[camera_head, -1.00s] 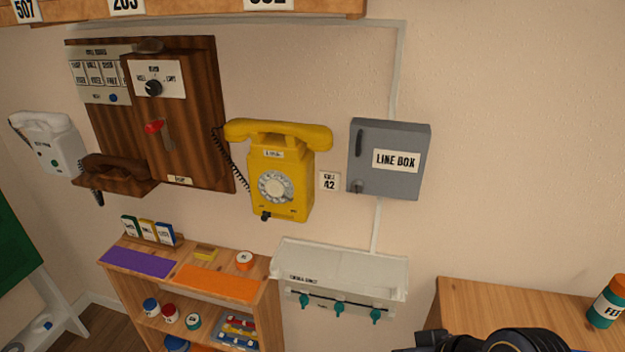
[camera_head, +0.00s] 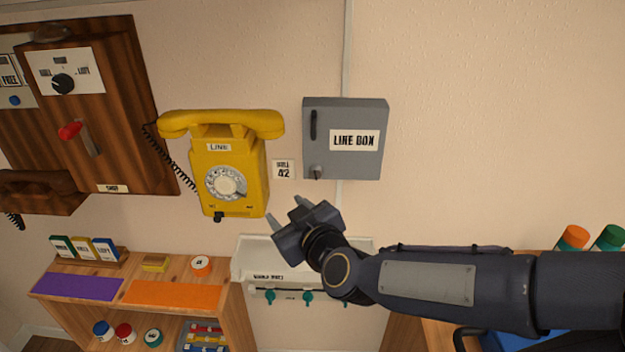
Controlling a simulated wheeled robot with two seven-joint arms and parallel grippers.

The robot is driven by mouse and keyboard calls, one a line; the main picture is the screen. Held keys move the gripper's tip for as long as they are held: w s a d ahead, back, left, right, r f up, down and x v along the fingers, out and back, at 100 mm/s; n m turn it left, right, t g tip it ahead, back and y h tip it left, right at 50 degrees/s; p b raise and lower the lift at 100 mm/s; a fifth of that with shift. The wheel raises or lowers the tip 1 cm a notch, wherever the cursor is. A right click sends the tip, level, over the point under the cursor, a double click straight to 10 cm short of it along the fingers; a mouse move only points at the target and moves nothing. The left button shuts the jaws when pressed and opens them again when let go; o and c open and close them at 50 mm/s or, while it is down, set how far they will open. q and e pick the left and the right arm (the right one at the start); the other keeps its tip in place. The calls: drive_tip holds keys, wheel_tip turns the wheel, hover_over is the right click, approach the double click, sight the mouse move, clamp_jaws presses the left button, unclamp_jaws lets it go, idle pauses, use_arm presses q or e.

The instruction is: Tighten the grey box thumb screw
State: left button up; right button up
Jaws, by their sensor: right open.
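The grey line box (camera_head: 345,165) hangs on the wall right of the yellow phone, its door shut. It has a dark vertical handle (camera_head: 313,125) at its upper left and a small thumb screw (camera_head: 317,172) at its lower left. My right gripper (camera_head: 285,209) is below and left of the box, its two fingers apart with nothing between them. It is apart from the screw. My right arm reaches in from the right. My left gripper is not in view.
A yellow dial phone (camera_head: 228,175) hangs left of the box, with a small 42 label (camera_head: 284,169) between them. A white panel (camera_head: 250,262) with teal knobs is behind and below my gripper. A wooden shelf (camera_head: 105,270) stands lower left. The wall right of the box is bare.

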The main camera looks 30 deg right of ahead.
sight(315, 175)
drive_tip(key=w+d+h, duration=0.2)
drive_tip(key=d+h, duration=0.1)
drive_tip(key=w+d+h, duration=0.6)
drive_tip(key=d, duration=0.1)
drive_tip(key=shift+w+d+f+h, duration=0.1)
drive_tip(key=shift+w+f+h, duration=0.05)
drive_tip(key=shift+f+h, duration=0.2)
drive_tip(key=c, duration=1)
